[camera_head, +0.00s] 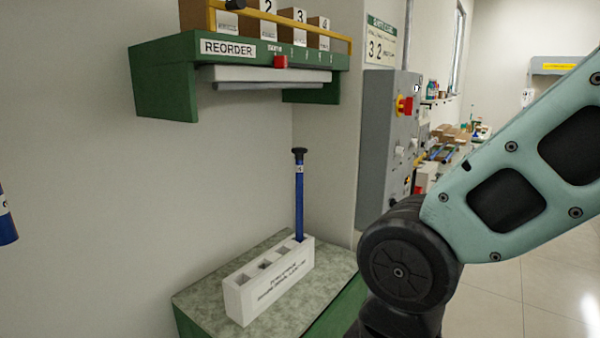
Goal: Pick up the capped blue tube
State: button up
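The capped blue tube (299,200) stands upright in the far-right hole of a white rack (268,281). It has a black cap (300,154) on top and a small white label below the cap. The rack's other holes look empty, and its front carries black lettering too small to read. My arm enters from the right with a black joint at the lower right of the picture. My gripper is not in view. The tube's lower end is hidden inside the rack.
The rack stands on a green cabinet with a grey speckled top (206,297). A green REORDER shelf (163,78) with boxes hangs above and left of the tube. A grey control box (386,140) is on the wall to the right. Part of another blue tube (6,222) shows at the left edge.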

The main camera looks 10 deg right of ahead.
aim_at(299, 152)
jog(key=l+u, duration=0.1)
jog(key=u, duration=0.35)
jog(key=l+u, duration=0.15)
jog(key=u, duration=0.25)
jog(key=l+u, duration=0.1)
jog(key=u, duration=0.35)
jog(key=k+l+u, duration=0.1)
jog(key=u, duration=0.3)
jog(key=k+l, duration=0.25)
jog(key=l, duration=0.15)
jog(key=k+l, duration=0.55)
jog(key=l, duration=0.25)
jog(key=i+l, duration=0.2)
jog(key=i, duration=0.2)
jog(key=i+l+u, duration=0.1)
jog(key=i, duration=0.3)
jog(key=l, duration=0.15)
